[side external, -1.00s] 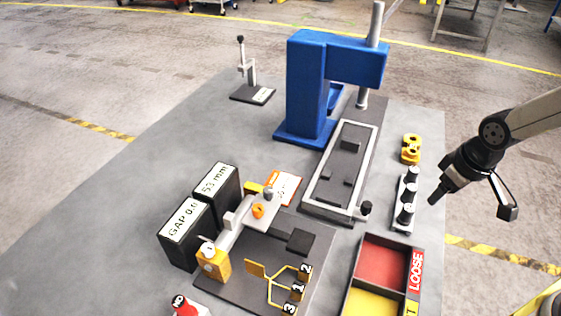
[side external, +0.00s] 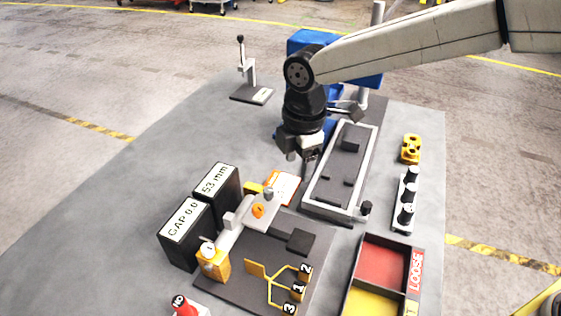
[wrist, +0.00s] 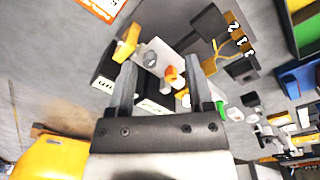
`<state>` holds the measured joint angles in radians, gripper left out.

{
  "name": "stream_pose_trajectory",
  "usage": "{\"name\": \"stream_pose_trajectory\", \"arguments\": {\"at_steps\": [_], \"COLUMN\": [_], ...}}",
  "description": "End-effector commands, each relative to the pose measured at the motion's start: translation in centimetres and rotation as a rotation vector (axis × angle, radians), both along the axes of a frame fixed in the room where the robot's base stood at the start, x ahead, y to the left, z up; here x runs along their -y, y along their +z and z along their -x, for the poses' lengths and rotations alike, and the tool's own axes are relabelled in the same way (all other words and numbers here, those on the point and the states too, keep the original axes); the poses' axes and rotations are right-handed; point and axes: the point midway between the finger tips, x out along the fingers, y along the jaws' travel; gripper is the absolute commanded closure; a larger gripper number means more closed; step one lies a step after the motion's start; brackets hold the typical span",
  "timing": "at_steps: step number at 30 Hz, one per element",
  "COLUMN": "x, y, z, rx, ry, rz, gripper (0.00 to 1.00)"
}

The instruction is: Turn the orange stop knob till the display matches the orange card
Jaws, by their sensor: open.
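The orange stop knob (side external: 258,211) sits on a grey fixture and shows between my fingers in the wrist view (wrist: 171,74). Behind it at left stand two black display boxes, one reading "5.3 mm" (side external: 216,180), the other "GAP 0.0" (side external: 180,219). The orange-edged card (side external: 284,187) lies flat beside the fixture; its writing is too small to read. It shows partly at the top of the wrist view (wrist: 103,7). My gripper (side external: 304,168) is open and empty, above and behind the knob, apart from it. My fingers partly hide the displays in the wrist view.
A blue press (side external: 300,47) stands behind my arm. A grey-framed tray (side external: 308,206) lies right of the card. Black-topped pegs (side external: 409,190) and a red-and-yellow bin (side external: 361,268) are at right. A red button (side external: 184,306) is at the front.

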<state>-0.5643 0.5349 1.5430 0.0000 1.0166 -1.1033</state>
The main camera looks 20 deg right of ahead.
Motion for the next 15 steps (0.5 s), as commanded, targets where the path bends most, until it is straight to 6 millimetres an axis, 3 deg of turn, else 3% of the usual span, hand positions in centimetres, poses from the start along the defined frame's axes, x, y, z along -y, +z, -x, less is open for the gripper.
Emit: {"name": "stream_pose_trajectory", "arguments": {"at_steps": [1,6,10,15], "x": [-1.8,-6.0,-7.9,-8.6], "y": [0.2,0.8,1.0,1.2], "z": [0.1,0.7,1.1,1.3], "rx": [-0.005,-0.023,-0.032,-0.034], "ry": [0.077,0.294,0.393,0.437], "rz": [0.006,0.023,0.031,0.034], "gripper": [0.34,0.34,0.34,0.34]}}
